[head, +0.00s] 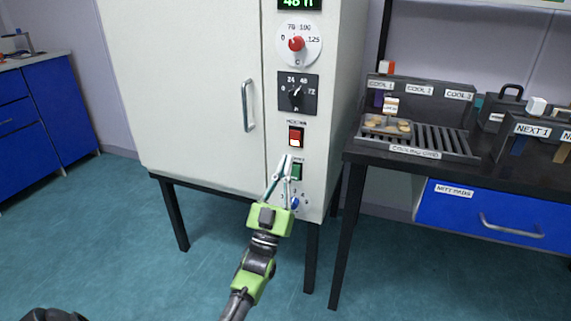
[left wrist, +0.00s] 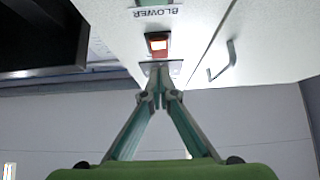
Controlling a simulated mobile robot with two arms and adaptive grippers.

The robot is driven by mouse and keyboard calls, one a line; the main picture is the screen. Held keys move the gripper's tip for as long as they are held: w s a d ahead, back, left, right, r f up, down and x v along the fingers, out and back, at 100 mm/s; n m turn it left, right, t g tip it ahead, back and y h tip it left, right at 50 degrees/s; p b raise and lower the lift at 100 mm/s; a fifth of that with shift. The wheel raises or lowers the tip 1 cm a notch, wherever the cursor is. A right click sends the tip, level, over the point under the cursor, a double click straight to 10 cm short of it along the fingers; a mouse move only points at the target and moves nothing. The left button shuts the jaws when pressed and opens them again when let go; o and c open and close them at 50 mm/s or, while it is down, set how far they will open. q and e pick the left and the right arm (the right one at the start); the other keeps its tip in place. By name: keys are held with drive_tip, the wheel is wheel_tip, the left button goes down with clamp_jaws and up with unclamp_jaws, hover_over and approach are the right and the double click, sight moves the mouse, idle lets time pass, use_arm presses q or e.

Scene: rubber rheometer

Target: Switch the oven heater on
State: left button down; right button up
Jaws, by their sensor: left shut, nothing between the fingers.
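The oven (head: 190,80) is a tall cream cabinet on dark legs. Its control strip has a red rocker switch (head: 295,136) under a small label that looks like HEATER, with a pale lower part. A green switch (head: 297,171) sits below it, with a label partly hidden by my fingers. My left gripper (head: 287,160) is shut and empty, its fingertips in front of the strip by these switches. In the left wrist view, upside down, the red switch (left wrist: 158,44) is beside the BLOWER label (left wrist: 157,13), just beyond my fingertips (left wrist: 161,97). I cannot tell whether they touch the panel.
Above the switches are a dial with a red knob (head: 296,43), a black timer dial (head: 297,92) and a green display (head: 299,3). The door handle (head: 247,106) stands out to the left. A dark bench (head: 470,175) with a cooling rack (head: 425,140) stands right.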

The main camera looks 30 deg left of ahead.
use_arm(q)
drive_tip(key=w+f+v, duration=0.1)
drive_tip(key=v, duration=0.8)
drive_tip(key=shift+f, duration=0.45)
drive_tip(key=shift+w+a, duration=0.15)
